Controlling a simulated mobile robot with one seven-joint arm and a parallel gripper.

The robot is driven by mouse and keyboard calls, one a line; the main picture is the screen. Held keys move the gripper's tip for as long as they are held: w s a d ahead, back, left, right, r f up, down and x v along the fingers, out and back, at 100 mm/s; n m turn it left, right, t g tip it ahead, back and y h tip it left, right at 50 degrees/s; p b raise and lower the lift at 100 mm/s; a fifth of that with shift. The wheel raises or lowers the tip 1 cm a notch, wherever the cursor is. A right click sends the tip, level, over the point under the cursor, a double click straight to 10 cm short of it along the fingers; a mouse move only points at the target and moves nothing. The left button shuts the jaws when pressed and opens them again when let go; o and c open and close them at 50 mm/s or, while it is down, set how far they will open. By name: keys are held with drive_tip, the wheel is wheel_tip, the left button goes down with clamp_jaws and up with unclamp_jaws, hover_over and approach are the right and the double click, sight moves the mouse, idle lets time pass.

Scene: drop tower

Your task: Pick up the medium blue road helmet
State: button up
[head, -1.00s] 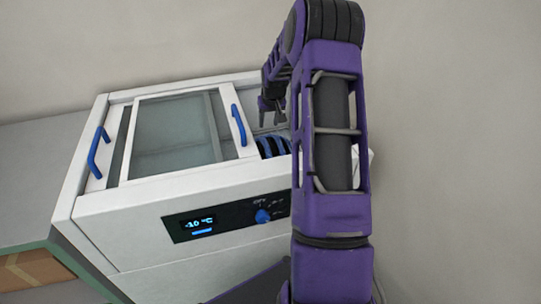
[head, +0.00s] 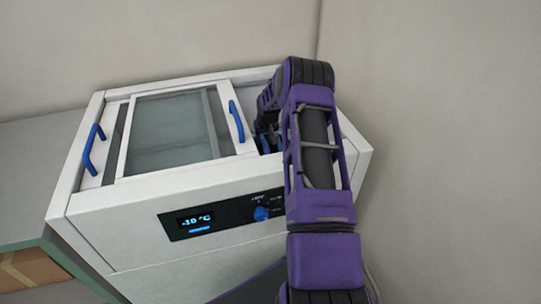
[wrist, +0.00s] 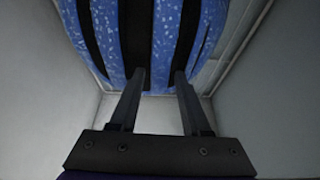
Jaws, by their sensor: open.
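The blue road helmet (wrist: 139,35), speckled blue with dark vents, fills the top of the wrist view, inside the white chest freezer (head: 130,225). My gripper (wrist: 158,75) is open, its two dark fingers reaching up to the helmet with their tips overlapping its near side. I cannot tell whether they touch it. In the head view my purple arm reaches down into the freezer's open right part and hides most of the helmet and the gripper.
A sliding glass lid (head: 165,130) with blue handles (head: 236,121) covers the left part of the freezer. The freezer's pale inner walls (wrist: 40,110) stand close on both sides of my gripper. A grey-topped table (head: 35,170) stands at left.

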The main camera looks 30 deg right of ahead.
drive_tip(key=shift+w+f, duration=0.1)
drive_tip(key=shift+f, duration=0.05)
clamp_jaws()
idle(1.4)
